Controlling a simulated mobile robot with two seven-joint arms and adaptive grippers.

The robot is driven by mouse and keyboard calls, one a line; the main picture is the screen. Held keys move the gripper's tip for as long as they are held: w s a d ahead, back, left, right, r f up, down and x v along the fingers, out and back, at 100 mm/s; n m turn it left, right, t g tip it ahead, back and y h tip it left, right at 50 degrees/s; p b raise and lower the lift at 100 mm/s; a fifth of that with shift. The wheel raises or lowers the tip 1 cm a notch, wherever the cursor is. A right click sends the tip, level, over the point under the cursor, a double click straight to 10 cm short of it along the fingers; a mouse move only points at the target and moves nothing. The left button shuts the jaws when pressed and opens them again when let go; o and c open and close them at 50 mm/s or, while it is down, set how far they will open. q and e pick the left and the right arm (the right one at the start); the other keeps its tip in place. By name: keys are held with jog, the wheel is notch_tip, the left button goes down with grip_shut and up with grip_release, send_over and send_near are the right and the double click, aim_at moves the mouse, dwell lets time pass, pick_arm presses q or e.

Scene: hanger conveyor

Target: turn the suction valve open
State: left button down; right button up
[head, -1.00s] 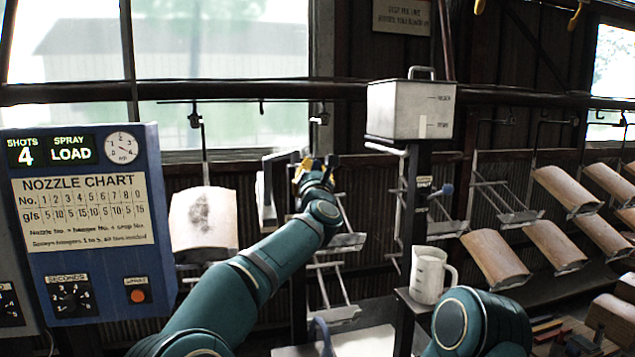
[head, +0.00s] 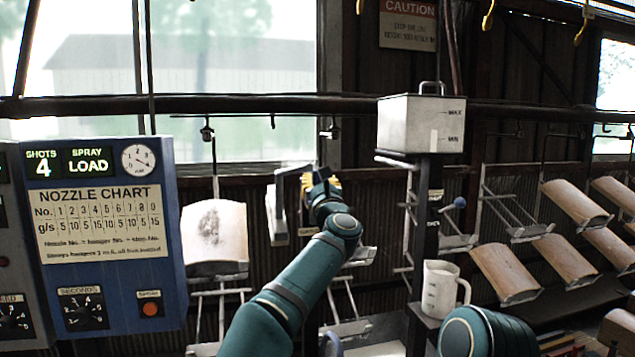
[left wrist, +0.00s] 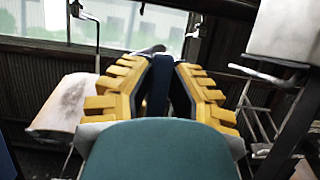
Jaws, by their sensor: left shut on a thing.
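My left gripper (head: 322,182) is at the end of my raised arm, near the grey bracket-like frame (head: 279,215) in front of the window wall. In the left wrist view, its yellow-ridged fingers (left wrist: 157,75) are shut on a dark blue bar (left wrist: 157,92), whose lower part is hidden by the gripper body. I cannot tell for sure whether this bar is the suction valve's handle. A lever with a blue knob (head: 459,203) sticks out from the dark post, apart from my left gripper. My right gripper is out of view.
A blue control panel (head: 108,285) with a nozzle chart stands at the left. A metal tank (head: 410,125) tops the dark post (head: 428,230), with a white jug (head: 440,288) below. Curved wooden pieces hang on racks (head: 505,272) at the right and one hangs left (head: 215,235).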

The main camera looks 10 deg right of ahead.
pick_arm(q)
jog(key=shift+a+r, duration=0.2)
jog(key=shift+r, duration=0.05)
jog(key=c, duration=0.9)
grip_release()
jog(key=shift+f, duration=0.1)
jog(key=shift+d, duration=0.1)
jog(key=shift+s, duration=0.1)
jog(key=shift+s+d+f, duration=0.1)
jog(key=shift+s+f, duration=0.1)
jog(key=shift+s, duration=0.1)
jog(key=shift+v, duration=1.1)
jog(key=v, duration=0.9)
jog(key=shift+w, duration=0.1)
